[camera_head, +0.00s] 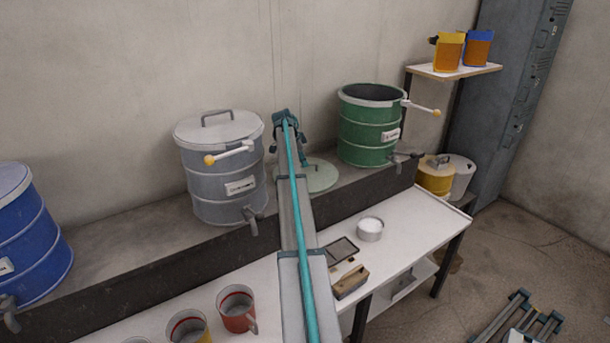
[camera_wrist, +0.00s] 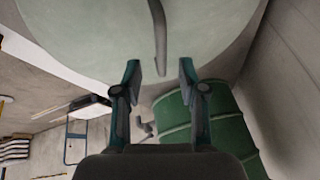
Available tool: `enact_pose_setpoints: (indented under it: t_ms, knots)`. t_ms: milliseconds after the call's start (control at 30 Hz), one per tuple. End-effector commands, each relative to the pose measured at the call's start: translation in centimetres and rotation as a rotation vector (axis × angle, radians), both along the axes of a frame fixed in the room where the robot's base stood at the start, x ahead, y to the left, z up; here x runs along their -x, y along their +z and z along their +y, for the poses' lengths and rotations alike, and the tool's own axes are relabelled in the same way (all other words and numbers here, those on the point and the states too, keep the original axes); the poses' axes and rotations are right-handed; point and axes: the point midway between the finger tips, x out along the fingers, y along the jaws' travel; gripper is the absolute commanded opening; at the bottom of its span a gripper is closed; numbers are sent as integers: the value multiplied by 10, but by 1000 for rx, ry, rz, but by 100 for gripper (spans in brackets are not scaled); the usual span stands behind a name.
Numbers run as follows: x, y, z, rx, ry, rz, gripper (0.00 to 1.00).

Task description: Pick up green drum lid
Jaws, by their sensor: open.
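The green drum lid (camera_head: 323,179) is a pale green disc lying on the dark ledge, left of the open green drum (camera_head: 368,130). My arm partly hides it in the head view. In the wrist view the lid (camera_wrist: 90,38) fills the top, with its bar handle (camera_wrist: 158,35) running down the middle. My gripper (camera_wrist: 160,70) is open and empty. The handle's lower end shows between the fingertips; I cannot tell whether it is at their depth. In the head view my gripper (camera_head: 306,164) is just above the lid.
A grey lidded drum (camera_head: 215,165) stands left of the lid, and a blue drum (camera_head: 30,235) farther left. The wall is close behind.

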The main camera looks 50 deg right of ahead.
Motion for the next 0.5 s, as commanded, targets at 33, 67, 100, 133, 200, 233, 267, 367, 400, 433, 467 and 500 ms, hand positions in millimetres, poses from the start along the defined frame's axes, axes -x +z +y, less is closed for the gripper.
enact_pose_setpoints:
  t_ms: [33, 67, 100, 133, 200, 233, 267, 367, 400, 433, 467, 500]
  knots:
    - [0, -2, -2, -1, 0, 1, 41]
    - [0, -3, -3, -1, 0, 1, 41]
    - [0, -7, -4, -1, 0, 1, 41]
    - [0, -10, -6, -1, 0, 1, 41]
    - [0, -18, -10, -1, 0, 2, 41]
    - [0, -22, -12, -1, 0, 2, 41]
    - [1, -25, -14, -1, 0, 2, 41]
    - [2, -38, -19, -1, 1, 1, 41]
    - [2, -41, -20, -1, 0, 1, 41]
    - [2, -43, -21, -1, 0, 1, 41]
    - [3, -44, -22, -1, 0, 1, 41]
    - [3, -45, -22, 0, 0, 0, 41]
